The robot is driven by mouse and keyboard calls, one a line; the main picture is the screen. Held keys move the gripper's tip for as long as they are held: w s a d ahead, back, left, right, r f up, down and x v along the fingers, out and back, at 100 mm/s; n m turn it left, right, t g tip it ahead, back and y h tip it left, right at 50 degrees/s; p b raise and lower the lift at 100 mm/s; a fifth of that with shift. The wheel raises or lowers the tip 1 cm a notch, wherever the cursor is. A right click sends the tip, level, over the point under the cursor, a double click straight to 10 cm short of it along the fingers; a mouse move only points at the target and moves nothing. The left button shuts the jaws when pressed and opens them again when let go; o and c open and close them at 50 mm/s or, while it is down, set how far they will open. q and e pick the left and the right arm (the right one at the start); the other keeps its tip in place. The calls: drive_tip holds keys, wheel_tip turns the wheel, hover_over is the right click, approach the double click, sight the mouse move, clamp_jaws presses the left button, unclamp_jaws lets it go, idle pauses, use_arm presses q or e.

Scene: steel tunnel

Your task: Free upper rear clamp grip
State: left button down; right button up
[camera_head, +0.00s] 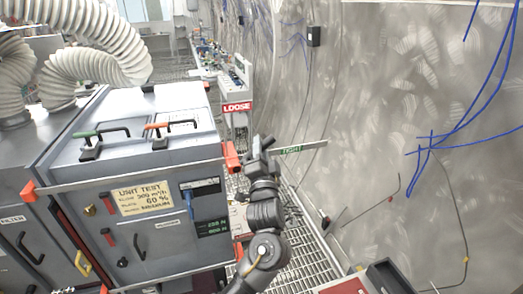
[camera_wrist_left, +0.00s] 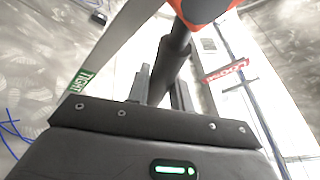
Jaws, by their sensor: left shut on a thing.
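My left gripper (camera_head: 254,152) is beside the right-hand side of the grey filter unit (camera_head: 150,165), near an orange-red bracket (camera_head: 232,158). In the left wrist view, its two fingers (camera_wrist_left: 162,88) are shut around a black clamp grip (camera_wrist_left: 172,62). The grip runs up to an orange-red part (camera_wrist_left: 202,8). A green TIGHT sign (camera_head: 292,150) is to the right of the gripper, and a red LOOSE sign (camera_head: 237,107) is behind it. Both signs also show in the left wrist view, TIGHT (camera_wrist_left: 82,82) at left and LOOSE (camera_wrist_left: 225,72) at right. My right gripper is out of view.
Ribbed white hoses (camera_head: 95,65) rise from the unit at left. Handles with green (camera_head: 86,134) and orange (camera_head: 157,126) ends are on its top. A curved metal wall (camera_head: 400,120) with blue cables closes the right side. Grated floor (camera_head: 310,240) lies between.

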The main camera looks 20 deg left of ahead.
use_arm(q)
drive_tip(key=c, duration=1.2)
unclamp_jaws()
drive_tip(key=shift+c, duration=0.2)
drive_tip(key=shift+w+d+f+m+h, duration=0.2)
drive_tip(key=shift+f+m+h, duration=0.25)
drive_tip(key=shift+m, duration=0.55)
drive_tip(key=s+d+f+m+g+h+b, duration=0.1)
drive_tip(key=s+d+f+m+h+b, duration=0.2)
drive_tip(key=s+f+m, duration=0.55)
wheel_tip(320, 180, down, 21)
drive_tip(key=w+n+g+h+b, duration=0.1)
drive_tip(key=n+g+b, duration=0.1)
drive_tip(key=b, duration=0.3)
drive_tip(key=shift+w+a+r+g, duration=0.15)
drive_tip(key=shift+w+a+g, duration=0.1)
drive_tip(key=shift+g, duration=0.35)
